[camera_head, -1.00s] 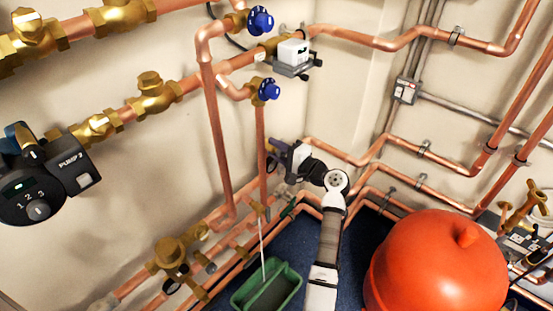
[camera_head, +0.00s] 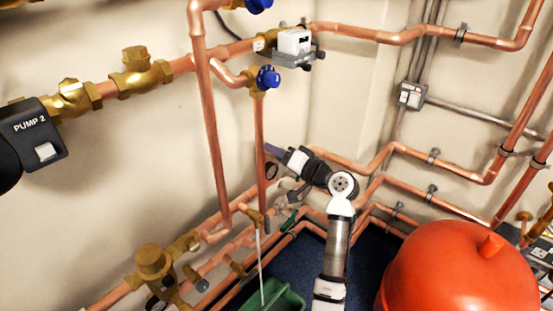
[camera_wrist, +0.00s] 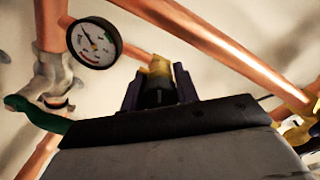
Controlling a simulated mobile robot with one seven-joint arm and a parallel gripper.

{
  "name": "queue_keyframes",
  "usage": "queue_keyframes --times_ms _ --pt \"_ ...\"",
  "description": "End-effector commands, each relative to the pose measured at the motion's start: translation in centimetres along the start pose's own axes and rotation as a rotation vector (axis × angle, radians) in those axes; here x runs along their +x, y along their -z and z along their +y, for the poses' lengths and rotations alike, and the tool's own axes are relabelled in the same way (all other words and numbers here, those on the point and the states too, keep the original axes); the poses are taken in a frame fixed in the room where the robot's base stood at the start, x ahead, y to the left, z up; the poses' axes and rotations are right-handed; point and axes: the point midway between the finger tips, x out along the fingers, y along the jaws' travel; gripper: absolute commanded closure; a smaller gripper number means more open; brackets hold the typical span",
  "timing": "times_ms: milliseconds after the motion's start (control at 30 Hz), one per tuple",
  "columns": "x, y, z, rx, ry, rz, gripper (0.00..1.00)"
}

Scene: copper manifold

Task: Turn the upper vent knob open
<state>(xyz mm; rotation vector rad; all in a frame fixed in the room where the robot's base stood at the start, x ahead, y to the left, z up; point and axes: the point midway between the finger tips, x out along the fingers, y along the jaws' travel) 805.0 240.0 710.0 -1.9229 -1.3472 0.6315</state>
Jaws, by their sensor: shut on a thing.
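Two blue knobs show in the head view. The upper one (camera_head: 258,4) is cut by the top edge, and the lower one (camera_head: 267,78) sits on a brass fitting. My gripper (camera_head: 272,150) is well below both, beside the vertical copper pipe. In the wrist view my gripper (camera_wrist: 158,92) has its dark purple fingers closed on both sides of a small black knob (camera_wrist: 158,97) with a light mark. A brass fitting (camera_wrist: 160,66) shows just behind that knob. In the head view the held knob is hidden. I cannot tell if it is the upper vent knob.
A round gauge (camera_wrist: 94,42) hangs close left of my fingers, with a green lever (camera_wrist: 38,114) below it. Copper pipes cross around my arm. A red vessel (camera_head: 460,265) stands at the right. A green tray (camera_head: 280,300) lies under a brass tap with a pale stream.

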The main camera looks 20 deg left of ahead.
Motion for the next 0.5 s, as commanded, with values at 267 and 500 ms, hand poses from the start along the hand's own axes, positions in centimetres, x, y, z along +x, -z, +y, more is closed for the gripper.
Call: queue_keyframes --times_ms 267,500 --pt "-0.03 -0.08 0.06 -0.040 -0.001 -0.002 0.93" --pt "-0.03 -0.04 0.03 -0.042 -0.001 -0.002 0.92"
